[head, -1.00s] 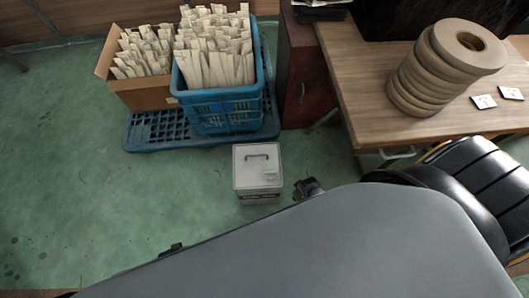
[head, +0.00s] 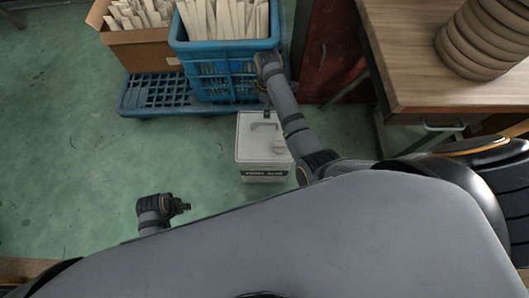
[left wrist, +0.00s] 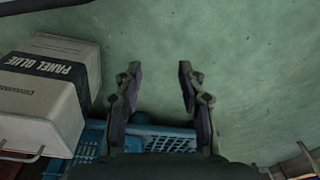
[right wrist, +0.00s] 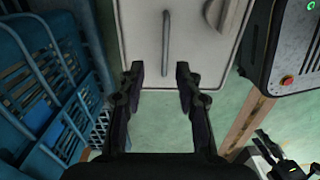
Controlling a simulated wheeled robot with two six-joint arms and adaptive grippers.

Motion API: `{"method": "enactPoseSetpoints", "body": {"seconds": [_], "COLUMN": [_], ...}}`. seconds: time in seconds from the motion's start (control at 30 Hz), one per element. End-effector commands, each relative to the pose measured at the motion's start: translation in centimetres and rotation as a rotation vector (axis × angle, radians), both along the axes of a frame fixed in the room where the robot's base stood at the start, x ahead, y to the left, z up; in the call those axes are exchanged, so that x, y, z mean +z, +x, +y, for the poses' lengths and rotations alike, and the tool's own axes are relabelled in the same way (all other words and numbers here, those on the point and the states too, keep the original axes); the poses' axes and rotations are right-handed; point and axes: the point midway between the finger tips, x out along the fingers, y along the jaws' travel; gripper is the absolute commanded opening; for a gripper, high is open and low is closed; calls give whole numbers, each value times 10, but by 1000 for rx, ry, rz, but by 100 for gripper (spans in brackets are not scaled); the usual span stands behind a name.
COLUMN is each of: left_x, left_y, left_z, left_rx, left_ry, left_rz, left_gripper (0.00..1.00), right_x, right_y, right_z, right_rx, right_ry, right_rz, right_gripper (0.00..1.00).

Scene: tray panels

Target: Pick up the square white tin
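The square white tin (head: 264,138) stands upright on the green floor, with a thin handle on its flat lid and a dark label band reading "PANEL GLUE". It also shows in the left wrist view (left wrist: 35,112), and its lid and handle fill the top of the right wrist view (right wrist: 190,60). My right gripper (right wrist: 160,68) is open and empty. The handle lines up between its fingers in that view; I cannot tell the remaining gap. My left gripper (left wrist: 157,68) is open and empty, over the floor to the left of the tin in the head view (head: 184,208).
A blue crate (head: 222,82) of pale strips stands on a blue pallet (head: 150,95) just behind the tin, close to my right arm. A cardboard box (head: 145,52) is beside it. A wooden table (head: 410,75) with stacked rings is at right. Floor at left is clear.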

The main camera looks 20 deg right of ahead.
Motion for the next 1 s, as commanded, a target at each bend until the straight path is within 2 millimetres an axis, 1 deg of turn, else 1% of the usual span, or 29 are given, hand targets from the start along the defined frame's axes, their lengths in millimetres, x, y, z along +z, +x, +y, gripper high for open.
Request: {"method": "enactPoseSetpoints", "body": {"seconds": [0.07, 0.13, 0.3, 0.4, 0.5, 0.6, 0.67, 0.77, 0.8, 0.83, 0.9, 1.0], "left_x": [3, 11, 45, 61, 70, 72, 71, 70, 61, 57, 51, 47], "left_y": [1, 2, 1, -2, -4, -4, -5, -5, -4, -3, -1, 1], "left_z": [-1, -3, -10, -13, -15, -15, -16, -20, -22, -23, -26, -28], "left_rx": [0, -3, -11, -16, -18, -19, -20, -25, -26, -27, -28, -28], "left_ry": [-2, -5, -18, -23, -26, -26, -29, -43, -50, -57, -68, -78], "left_rz": [-2, -2, 2, 7, 9, 11, 7, -18, -38, -54, -87, -114], "left_gripper": [40, 40, 40, 40, 40, 40, 40, 40, 40, 40, 40, 40], "right_x": [-3, -12, -39, -49, -53, -53, -57, -76, -84, -89, -98, -105], "right_y": [-1, -1, -1, -1, -1, -1, -2, -5, -6, -6, -6, -6], "right_z": [0, 0, 0, 0, 0, 0, 1, 7, 9, 11, 10, 10], "right_rx": [1, 0, -2, -2, -3, -3, -3, -2, -2, -2, -3, -4], "right_ry": [0, -1, -2, -1, -1, -1, -1, 1, 0, -1, -2, -1], "right_rz": [2, 3, 2, 1, -1, -1, 0, 2, 1, 1, 1, 0], "right_gripper": [34, 34, 34, 34, 34, 34, 34, 34, 34, 34, 34, 34]}}
